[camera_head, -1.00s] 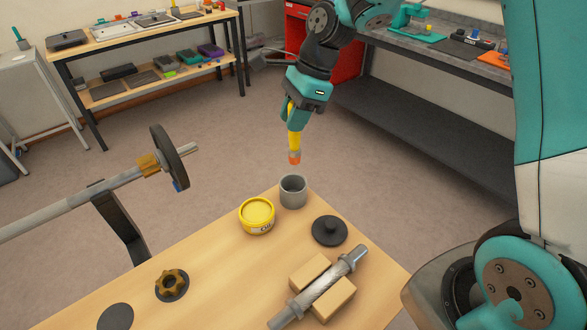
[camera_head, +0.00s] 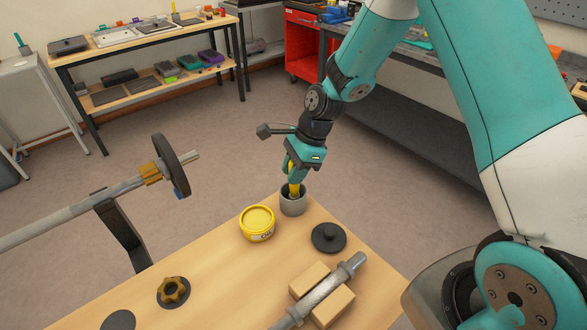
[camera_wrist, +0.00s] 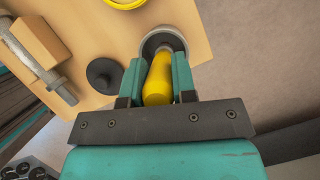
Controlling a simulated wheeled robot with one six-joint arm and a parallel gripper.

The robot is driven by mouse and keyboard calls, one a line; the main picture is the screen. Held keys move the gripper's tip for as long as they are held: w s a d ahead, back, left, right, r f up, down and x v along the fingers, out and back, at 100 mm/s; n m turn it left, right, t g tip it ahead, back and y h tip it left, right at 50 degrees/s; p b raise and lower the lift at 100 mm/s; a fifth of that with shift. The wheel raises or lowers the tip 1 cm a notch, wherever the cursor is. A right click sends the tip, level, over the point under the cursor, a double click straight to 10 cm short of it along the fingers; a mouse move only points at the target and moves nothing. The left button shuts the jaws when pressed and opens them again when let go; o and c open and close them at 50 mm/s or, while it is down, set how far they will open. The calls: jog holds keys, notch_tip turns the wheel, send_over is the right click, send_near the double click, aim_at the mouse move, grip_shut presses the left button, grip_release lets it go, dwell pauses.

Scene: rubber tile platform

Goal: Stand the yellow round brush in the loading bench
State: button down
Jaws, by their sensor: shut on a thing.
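The yellow round brush (camera_head: 294,190) is held upright in my gripper (camera_head: 293,177), whose fingers are closed on its yellow handle. The brush's lower end is inside the mouth of the grey cup (camera_head: 293,206) at the bench's far corner and is hidden by the cup wall. The wrist view shows the yellow handle (camera_wrist: 158,80) between the teal fingers (camera_wrist: 158,82), with the grey cup rim (camera_wrist: 150,42) just beyond. I cannot tell whether the brush touches the cup's bottom. The wooden bench (camera_head: 215,265) carries the cup.
A yellow tin (camera_head: 257,222) stands just left of the cup. A black knobbed lid (camera_head: 328,237) lies to the front right. A metal shaft on wooden blocks (camera_head: 322,293) and a brown star knob (camera_head: 173,291) lie nearer. A barbell-like shaft (camera_head: 80,203) is at left.

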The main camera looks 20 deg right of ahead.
jog(key=shift+f, duration=0.2)
jog(key=c, duration=0.9)
grip_release()
jog(key=shift+f+b, duration=0.1)
jog(key=shift+b, duration=0.35)
jog(key=b+v, duration=0.1)
jog(key=v, duration=1.6)
jog(key=s+a+r+n, duration=0.1)
jog(key=s+a+n, duration=0.2)
jog(key=s+n, duration=0.5)
jog(key=s+a+r+n, duration=0.2)
jog(key=s+a+n, duration=0.2)
jog(key=s+n, duration=0.4)
jog(key=s+a+r+n, duration=0.1)
jog(key=s+a+n, duration=0.3)
jog(key=s+n, duration=0.5)
jog(key=shift+a+r, duration=0.1)
jog(key=shift+r, duration=0.2)
